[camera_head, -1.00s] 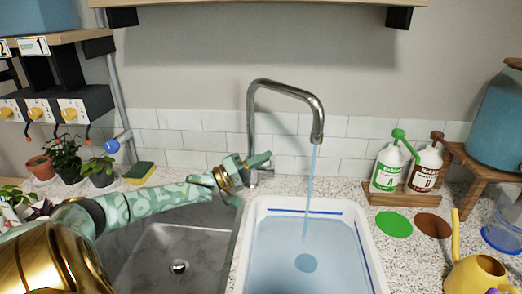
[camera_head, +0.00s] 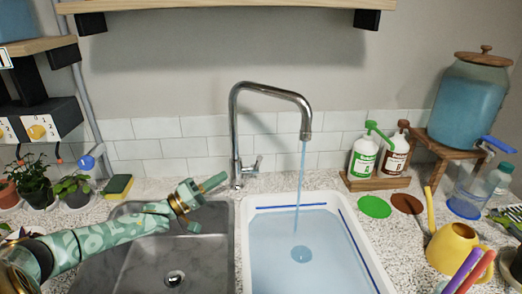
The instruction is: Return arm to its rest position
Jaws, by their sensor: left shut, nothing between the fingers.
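My left arm reaches in from the left over the steel sink, and my left gripper (camera_head: 200,197) is shut and empty. It is above the sink's back edge, left of the chrome faucet (camera_head: 236,135), and apart from the faucet's small lever (camera_head: 256,163). Water (camera_head: 302,190) runs from the spout into a white basin (camera_head: 249,230) holding blue water. My right gripper is not in view.
A sponge (camera_head: 118,186) and potted plants (camera_head: 73,190) line the left counter. Two pump bottles (camera_head: 364,157) (camera_head: 394,154), a drink dispenser (camera_head: 470,105) on a wooden stand and a yellow watering can (camera_head: 452,246) are at right. The steel sink (camera_head: 140,262) looks empty.

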